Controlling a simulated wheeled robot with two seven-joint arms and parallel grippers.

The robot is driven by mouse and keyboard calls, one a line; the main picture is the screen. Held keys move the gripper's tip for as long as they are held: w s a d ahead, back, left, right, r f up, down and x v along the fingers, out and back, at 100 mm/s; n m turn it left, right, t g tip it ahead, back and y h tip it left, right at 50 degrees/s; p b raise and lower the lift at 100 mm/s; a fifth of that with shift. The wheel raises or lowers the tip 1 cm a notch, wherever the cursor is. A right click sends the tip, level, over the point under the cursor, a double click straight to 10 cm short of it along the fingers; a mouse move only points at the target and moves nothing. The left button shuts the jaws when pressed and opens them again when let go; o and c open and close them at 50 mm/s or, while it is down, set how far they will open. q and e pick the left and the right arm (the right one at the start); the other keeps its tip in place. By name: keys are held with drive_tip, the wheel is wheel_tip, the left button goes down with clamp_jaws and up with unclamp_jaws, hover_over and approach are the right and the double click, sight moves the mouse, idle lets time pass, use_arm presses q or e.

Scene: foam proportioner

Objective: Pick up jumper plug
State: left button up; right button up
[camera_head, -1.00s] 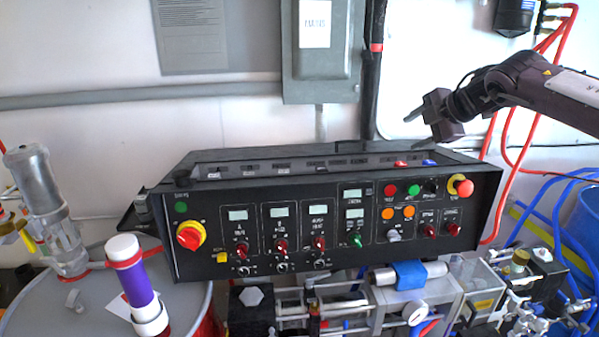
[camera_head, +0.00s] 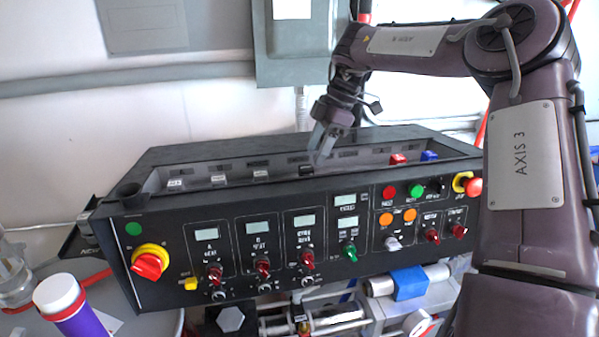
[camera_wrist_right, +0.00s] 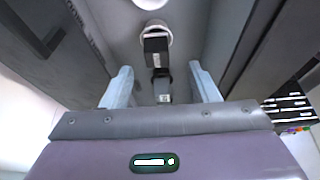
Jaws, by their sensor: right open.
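Several small plugs sit in the recessed top tray (camera_head: 335,160) of the black control panel. A black plug (camera_head: 306,170) is just below and left of my right gripper (camera_head: 318,150) in the head view. Other plugs are a red one (camera_head: 398,159), a blue one (camera_head: 429,156) and dark ones with pale faces (camera_head: 261,175). In the right wrist view, my right gripper (camera_wrist_right: 160,72) is open, with a small dark plug (camera_wrist_right: 162,86) showing between its fingers and a black block (camera_wrist_right: 155,50) beyond. I cannot tell whether the fingers touch either. My left gripper is out of view.
The panel's front (camera_head: 330,225) carries knobs, displays and a red-yellow switch (camera_head: 149,262). The tray's raised walls border the plugs. A grey wall box (camera_head: 300,45) hangs behind. A purple cylinder (camera_head: 75,310) stands at lower left.

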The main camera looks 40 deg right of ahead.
sight(307, 167)
drive_tip(key=p+x, duration=0.3)
drive_tip(key=x, duration=0.3)
drive_tip(key=shift+w+f+p, duration=0.1)
drive_tip(key=shift+w+p, duration=0.1)
drive_tip(key=shift+p, duration=0.1)
drive_tip(key=shift+w+a+f, duration=0.1)
drive_tip(key=shift+f, duration=0.1)
drive_tip(key=c, duration=1.1)
drive_tip(key=shift+o, duration=0.2)
drive_tip(key=shift+r, duration=0.1)
